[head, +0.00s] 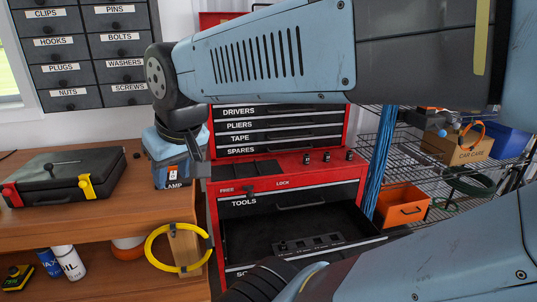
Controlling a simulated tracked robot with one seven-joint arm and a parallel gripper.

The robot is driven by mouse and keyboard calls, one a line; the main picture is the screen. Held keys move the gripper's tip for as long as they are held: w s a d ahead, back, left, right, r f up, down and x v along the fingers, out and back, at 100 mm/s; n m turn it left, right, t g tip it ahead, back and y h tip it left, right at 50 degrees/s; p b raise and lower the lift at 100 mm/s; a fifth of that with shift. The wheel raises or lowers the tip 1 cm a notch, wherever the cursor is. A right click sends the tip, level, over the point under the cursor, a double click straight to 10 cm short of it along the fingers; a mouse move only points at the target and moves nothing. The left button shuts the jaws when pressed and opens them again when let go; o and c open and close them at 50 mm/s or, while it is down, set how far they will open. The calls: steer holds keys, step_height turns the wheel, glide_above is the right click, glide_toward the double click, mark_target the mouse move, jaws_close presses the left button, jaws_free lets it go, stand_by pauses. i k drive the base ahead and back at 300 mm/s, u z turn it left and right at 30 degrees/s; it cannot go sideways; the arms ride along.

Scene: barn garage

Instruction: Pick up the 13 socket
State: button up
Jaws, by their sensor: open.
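Three small dark sockets stand apart in a row on the red tool chest's ledge, at its right side: a left one (306,158), a middle one (327,156) and a right one (349,155). Their size marks are too small to read, so I cannot tell which is the 13 socket. My gripper (197,166) hangs down at the end of my arm, left of the chest and in front of the blue lamp box (168,172). It is well to the left of the sockets, open, and holds nothing that I can see. Its fingertips are small and partly unclear.
The red tool chest (285,188) has its tools drawer (260,235) pulled out, with a dark slotted holder (308,243) inside. A wooden bench (110,220) with a black case (65,175) is left. Wire shelves (470,178) stand right. My arm crosses above the chest.

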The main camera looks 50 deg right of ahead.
mark_target(307, 157)
steer(key=u, duration=0.6)
steer(key=i, duration=0.2)
steer(key=z, duration=2.3)
steer(key=k, duration=0.9)
steer(key=z, duration=0.2)
steer(key=i, duration=0.9)
steer(key=u, duration=0.15)
